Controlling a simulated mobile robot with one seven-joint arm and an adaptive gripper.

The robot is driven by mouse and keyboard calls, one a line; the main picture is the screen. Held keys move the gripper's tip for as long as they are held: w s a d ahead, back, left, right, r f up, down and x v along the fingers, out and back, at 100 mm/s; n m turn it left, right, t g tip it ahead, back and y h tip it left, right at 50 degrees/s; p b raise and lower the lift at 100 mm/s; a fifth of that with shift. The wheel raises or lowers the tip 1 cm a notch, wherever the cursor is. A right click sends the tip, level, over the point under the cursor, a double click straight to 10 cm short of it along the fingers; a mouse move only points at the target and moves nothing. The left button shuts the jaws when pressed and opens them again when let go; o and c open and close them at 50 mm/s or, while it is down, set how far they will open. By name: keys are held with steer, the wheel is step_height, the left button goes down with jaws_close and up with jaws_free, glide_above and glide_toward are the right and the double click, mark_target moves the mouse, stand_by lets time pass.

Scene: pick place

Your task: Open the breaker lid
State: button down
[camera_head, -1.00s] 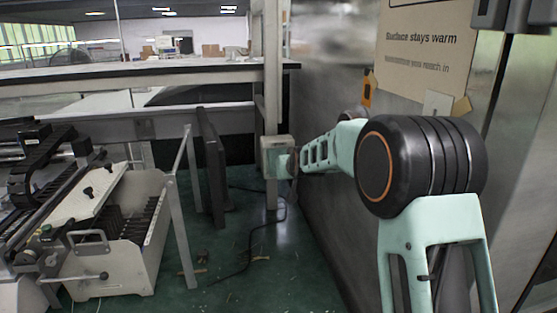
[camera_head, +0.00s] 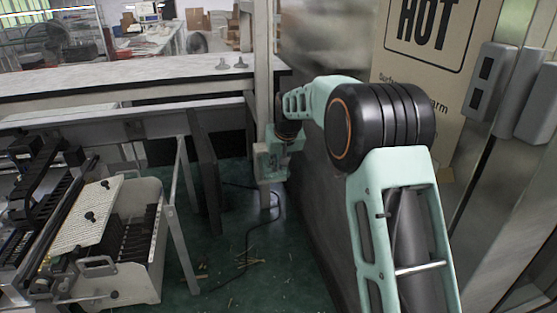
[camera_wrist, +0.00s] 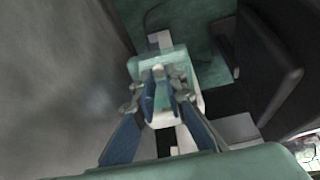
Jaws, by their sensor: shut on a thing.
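The breaker box (camera_head: 264,172) is a small pale box on the upright post, left of the metal cabinet wall. My own wrist hides part of it in the head view. In the wrist view, the pale box (camera_wrist: 190,106) is below my fingers, with a translucent greenish lid (camera_wrist: 148,66) at its top. My gripper (camera_wrist: 162,88) is over the box, its blue-grey fingers close together and shut on the lid. The exact contact is blurred, and I cannot tell the lid's angle.
The metal cabinet wall (camera_head: 325,190) stands close on the right of the box. A dark upright panel (camera_head: 208,180) stands to its left, also in the wrist view (camera_wrist: 262,75). A black cable (camera_head: 250,232) lies on the green floor. A white machine (camera_head: 110,250) is at far left.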

steer(key=shift+w+a+r, duration=0.1)
steer(key=shift+w+r, duration=0.15)
steer(key=shift+r, duration=0.3)
steer(key=shift+w+a+r, duration=0.1)
steer(key=shift+w+r, duration=0.1)
steer(key=shift+r, duration=0.35)
steer(key=c, duration=2.4)
jaws_free()
steer(key=shift+w+f, duration=0.15)
steer(key=shift+f, duration=0.15)
steer(key=o, duration=0.4)
steer(key=shift+o, duration=0.2)
steer(key=shift+f, duration=0.1)
steer(key=v, duration=1.2)
steer(key=shift+s, duration=0.25)
steer(key=shift+d, duration=0.1)
